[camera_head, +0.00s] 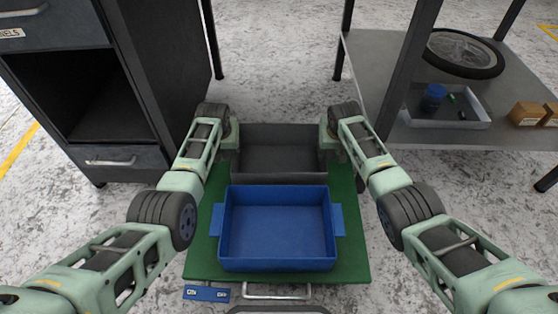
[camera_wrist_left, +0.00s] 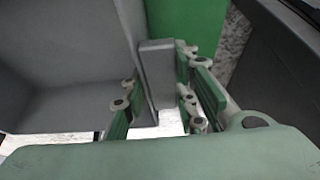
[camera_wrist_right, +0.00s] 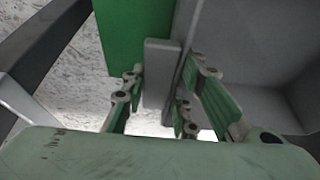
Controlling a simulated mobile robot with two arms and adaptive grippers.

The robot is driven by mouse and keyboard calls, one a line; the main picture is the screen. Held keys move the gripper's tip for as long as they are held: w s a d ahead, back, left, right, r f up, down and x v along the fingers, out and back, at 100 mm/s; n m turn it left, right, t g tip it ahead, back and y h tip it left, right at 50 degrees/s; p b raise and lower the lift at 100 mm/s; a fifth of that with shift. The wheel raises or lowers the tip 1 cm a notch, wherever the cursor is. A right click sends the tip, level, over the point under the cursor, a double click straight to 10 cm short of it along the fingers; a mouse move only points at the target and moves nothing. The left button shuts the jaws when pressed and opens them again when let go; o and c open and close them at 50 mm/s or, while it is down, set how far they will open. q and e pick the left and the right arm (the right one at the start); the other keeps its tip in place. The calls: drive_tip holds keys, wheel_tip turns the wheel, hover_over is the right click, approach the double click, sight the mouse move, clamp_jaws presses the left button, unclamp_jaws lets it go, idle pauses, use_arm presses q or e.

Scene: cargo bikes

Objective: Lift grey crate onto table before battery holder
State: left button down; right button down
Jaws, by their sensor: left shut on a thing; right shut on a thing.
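The grey crate (camera_head: 279,176) is an open, empty box just beyond the blue crate in the head view. My left gripper (camera_head: 229,142) is at its left end and my right gripper (camera_head: 330,142) is at its right end. In the left wrist view the left fingers (camera_wrist_left: 158,98) are shut on the crate's grey side handle (camera_wrist_left: 157,70). In the right wrist view the right fingers (camera_wrist_right: 152,98) are shut on the other side handle (camera_wrist_right: 160,70). The fingertips are hidden in the head view. No battery holder can be made out.
An empty blue crate (camera_head: 277,262) sits on my green platform (camera_head: 350,268). A dark cabinet (camera_head: 122,165) stands at left.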

idle(0.4)
use_arm(q)
drive_tip(key=shift+r, duration=0.15)
use_arm(e)
drive_tip(key=shift+r, duration=0.1)
